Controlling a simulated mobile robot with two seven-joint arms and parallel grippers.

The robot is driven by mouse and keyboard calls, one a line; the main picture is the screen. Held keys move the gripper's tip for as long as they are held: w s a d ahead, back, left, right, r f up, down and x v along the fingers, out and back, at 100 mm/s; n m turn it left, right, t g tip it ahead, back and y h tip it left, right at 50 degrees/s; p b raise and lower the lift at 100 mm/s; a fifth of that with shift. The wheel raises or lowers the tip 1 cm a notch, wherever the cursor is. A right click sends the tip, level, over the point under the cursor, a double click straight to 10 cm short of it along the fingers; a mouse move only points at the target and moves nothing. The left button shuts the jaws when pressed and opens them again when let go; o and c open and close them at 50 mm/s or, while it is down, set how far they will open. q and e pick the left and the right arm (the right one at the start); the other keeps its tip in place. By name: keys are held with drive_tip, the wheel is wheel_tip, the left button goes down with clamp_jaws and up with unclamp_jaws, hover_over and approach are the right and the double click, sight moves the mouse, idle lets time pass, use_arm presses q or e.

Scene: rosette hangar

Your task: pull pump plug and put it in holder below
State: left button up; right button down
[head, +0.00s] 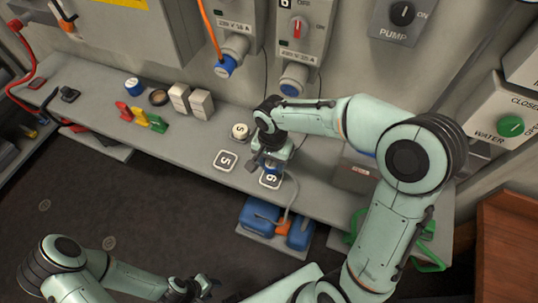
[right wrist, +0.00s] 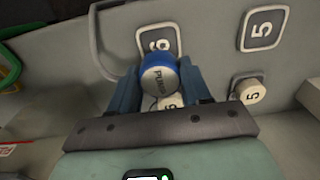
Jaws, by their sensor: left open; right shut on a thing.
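My right gripper (head: 270,163) is shut on the blue pump plug, whose round end marked PUMP (right wrist: 158,75) shows between the fingers in the right wrist view. In the head view the gripper hides most of the plug. It is over the ledge at the plate marked 6 (head: 270,179); this plate also shows beyond the plug in the right wrist view (right wrist: 160,40). I cannot tell whether the plug touches the holder. The wall socket under switch box 6 (head: 293,80) has no cable in it. My left gripper (head: 196,289) is open and empty, low over the floor.
A plate marked 5 (head: 225,160) and a white cap marked 5 (head: 240,131) are left of the gripper. A blue pump unit (head: 262,216) with a grey cable stands below the ledge. An orange cable (head: 210,32) hangs at the neighbouring socket. White blocks (head: 190,100) stand further left.

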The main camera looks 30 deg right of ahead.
sight(271, 177)
drive_tip(key=shift+s+f+b, duration=0.2)
drive_tip(key=shift+f+b, duration=0.1)
drive_tip(key=shift+f, duration=0.5)
use_arm(q)
drive_tip(key=shift+s+f+b, duration=0.45)
drive_tip(key=shift+s+f, duration=0.15)
drive_tip(key=shift+f, duration=0.25)
drive_tip(key=shift+s+f+b, duration=0.45)
drive_tip(key=shift+s+f, duration=0.1)
drive_tip(key=shift+f, duration=0.3)
use_arm(e)
drive_tip(key=shift+w+f, duration=0.2)
drive_tip(key=shift+f, duration=1.65)
use_arm(q)
drive_tip(key=shift+s+f+b, duration=0.3)
drive_tip(key=shift+f+b, duration=0.15)
drive_tip(key=shift+f, duration=0.05)
drive_tip(key=shift+s+f+b, duration=0.2)
drive_tip(key=shift+f+b, duration=0.15)
drive_tip(key=shift+f, duration=0.05)
use_arm(e)
drive_tip(key=shift+f, duration=0.4)
drive_tip(key=shift+c, duration=2.1)
unclamp_jaws()
